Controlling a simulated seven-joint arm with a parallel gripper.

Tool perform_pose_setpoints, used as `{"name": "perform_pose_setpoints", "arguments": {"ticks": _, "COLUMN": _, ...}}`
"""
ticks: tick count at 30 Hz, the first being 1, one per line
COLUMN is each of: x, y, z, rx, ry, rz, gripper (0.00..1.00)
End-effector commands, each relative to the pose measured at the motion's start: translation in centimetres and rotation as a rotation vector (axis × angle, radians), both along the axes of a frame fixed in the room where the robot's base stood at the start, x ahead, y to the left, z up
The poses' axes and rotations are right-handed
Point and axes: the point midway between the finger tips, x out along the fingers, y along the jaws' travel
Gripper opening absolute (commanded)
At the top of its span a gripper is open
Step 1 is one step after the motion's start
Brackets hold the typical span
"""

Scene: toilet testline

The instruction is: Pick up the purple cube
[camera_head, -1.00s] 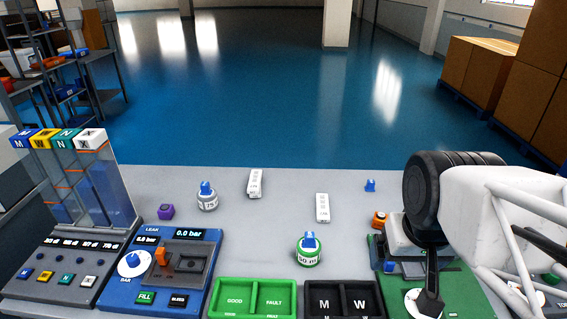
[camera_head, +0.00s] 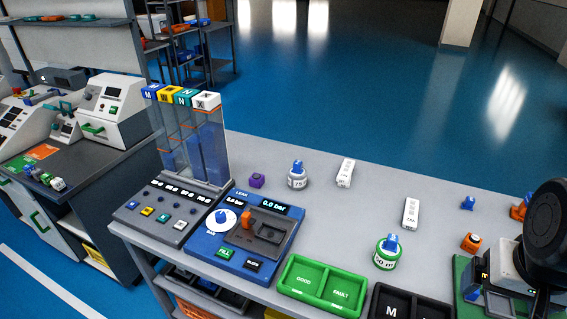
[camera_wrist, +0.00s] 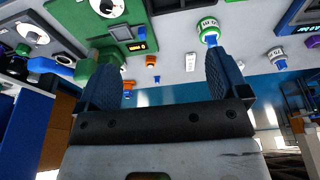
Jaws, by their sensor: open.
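The purple cube (camera_head: 257,180) sits on the grey tabletop, just behind the blue leak unit and left of a grey round weight with a blue top. In the wrist view a purple piece (camera_wrist: 313,41) shows at the right edge, partly cut off. My gripper (camera_wrist: 170,75) is open in the wrist view, its two dark blue fingers spread apart with nothing between them. The fingers are far from the purple cube. In the head view my dark arm shows at the right edge, and the fingers cannot be seen.
The blue leak unit (camera_head: 244,236) and clear column stand (camera_head: 196,140) flank the cube. The grey weight (camera_head: 297,178), white blocks (camera_head: 346,172) (camera_head: 411,213) and green weight (camera_head: 387,253) stand on the table. The green tray (camera_head: 322,287) lies in front. Bare tabletop lies between the weights.

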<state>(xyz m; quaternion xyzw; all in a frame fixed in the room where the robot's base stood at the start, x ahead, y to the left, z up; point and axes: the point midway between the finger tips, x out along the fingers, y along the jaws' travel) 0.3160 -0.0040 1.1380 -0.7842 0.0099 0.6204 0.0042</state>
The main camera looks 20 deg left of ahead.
Motion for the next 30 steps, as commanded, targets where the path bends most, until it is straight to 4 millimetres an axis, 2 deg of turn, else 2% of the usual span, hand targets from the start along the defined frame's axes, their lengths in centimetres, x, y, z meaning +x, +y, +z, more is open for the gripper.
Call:
{"name": "perform_pose_setpoints", "arguments": {"ticks": 23, "x": 0.1, "y": 0.1, "z": 0.0, "rx": 0.005, "ry": 0.001, "rz": -0.001, "gripper": 0.91}}
{"name": "perform_pose_setpoints", "arguments": {"ticks": 26, "x": 0.7, "y": 0.6, "z": 0.0, "rx": 0.027, "ry": 0.004, "rz": -0.008, "gripper": 0.91}}
{"name": "perform_pose_setpoints", "arguments": {"ticks": 30, "x": 2.5, "y": 2.3, "z": 0.0, "rx": 0.097, "ry": 0.018, "rz": -0.034, "gripper": 0.91}}
